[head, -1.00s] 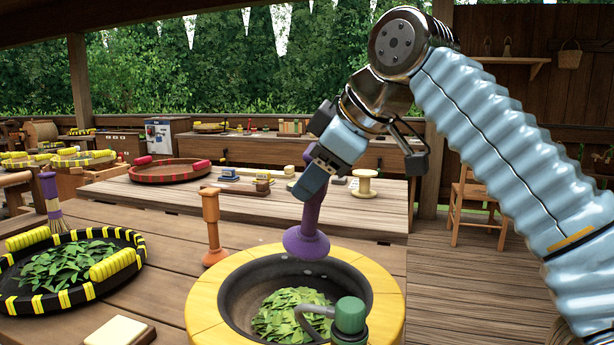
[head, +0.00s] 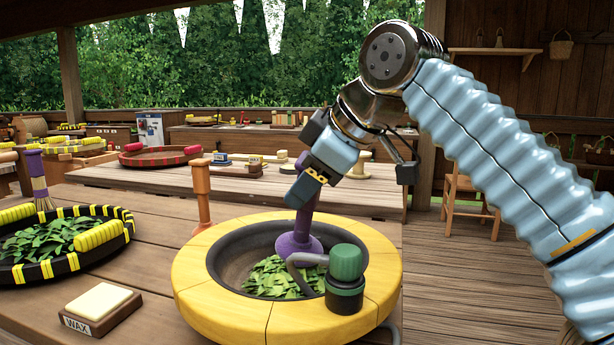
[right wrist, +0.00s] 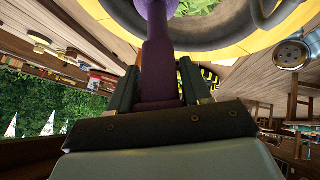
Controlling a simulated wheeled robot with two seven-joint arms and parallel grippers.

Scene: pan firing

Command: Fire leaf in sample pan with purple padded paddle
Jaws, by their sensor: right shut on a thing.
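The sample pan (head: 225,258) is a dark bowl set in a yellow ring (head: 200,288). Green leaf (head: 272,279) lies in its bottom. My right gripper (head: 302,190) is shut on the purple padded paddle (head: 296,243), whose round pad is down inside the pan at the leaf's back edge. I cannot tell if the pad touches the leaf. In the right wrist view the purple handle (right wrist: 158,60) stands between the two fingers. The green-capped fitting (head: 346,264) at the pan's front right hides some leaf. My left gripper is not in view.
A black and yellow tray (head: 62,266) of leaf lies at the left. A wax block (head: 98,300) sits in front of it. An orange post-like tool (head: 201,190) stands behind the pan. A red tray (head: 160,155) is on the table behind.

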